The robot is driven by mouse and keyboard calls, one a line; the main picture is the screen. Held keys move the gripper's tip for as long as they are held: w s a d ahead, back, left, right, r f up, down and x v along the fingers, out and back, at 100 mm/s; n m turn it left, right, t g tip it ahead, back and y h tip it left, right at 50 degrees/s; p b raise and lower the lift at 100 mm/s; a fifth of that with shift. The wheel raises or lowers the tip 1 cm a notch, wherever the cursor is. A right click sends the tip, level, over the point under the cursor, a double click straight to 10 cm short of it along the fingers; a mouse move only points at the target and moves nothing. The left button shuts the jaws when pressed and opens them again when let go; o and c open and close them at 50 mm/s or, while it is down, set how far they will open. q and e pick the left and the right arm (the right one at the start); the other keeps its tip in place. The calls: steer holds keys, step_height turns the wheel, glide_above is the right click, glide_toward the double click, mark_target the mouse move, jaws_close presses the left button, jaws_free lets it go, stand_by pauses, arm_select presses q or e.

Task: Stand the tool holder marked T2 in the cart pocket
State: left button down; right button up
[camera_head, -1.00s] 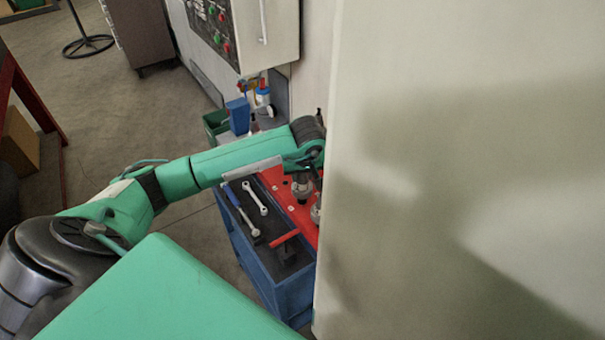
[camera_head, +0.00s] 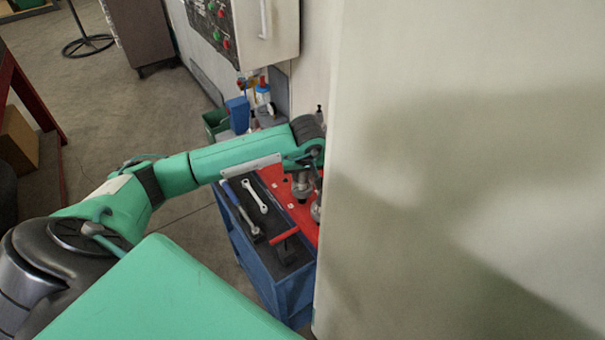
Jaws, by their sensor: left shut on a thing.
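The blue cart (camera_head: 283,290) has a red top plate (camera_head: 273,180) with small white-marked spots. My left arm reaches over it from the left, and its gripper (camera_head: 303,168) points down over the plate beside the pale wall. It is shut on a grey metal tool holder (camera_head: 302,187), seen just under the wrist. A second grey tool holder (camera_head: 316,211) is partly cut off by the wall edge. No T2 mark is readable, and I cannot tell whether the held holder touches the plate. My right gripper is not in view.
Two wrenches (camera_head: 255,196) and a red-handled tool (camera_head: 284,236) lie on the cart's dark tray. A large pale panel (camera_head: 470,170) fills the right side and hides part of the cart. A control box (camera_head: 245,30) and a blue bin (camera_head: 238,113) stand behind.

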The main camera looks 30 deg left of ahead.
arm_select(q)
steer(key=c, duration=0.9)
jaws_free()
steer(key=shift+c, duration=0.2)
steer(key=shift+f, duration=0.1)
steer(key=shift+s+d+r, duration=0.1)
steer(key=shift+d+r, duration=0.05)
steer(key=shift+r, duration=0.3)
steer(key=b+v, duration=0.3)
steer(key=v, duration=1)
steer(key=shift+s, duration=0.15)
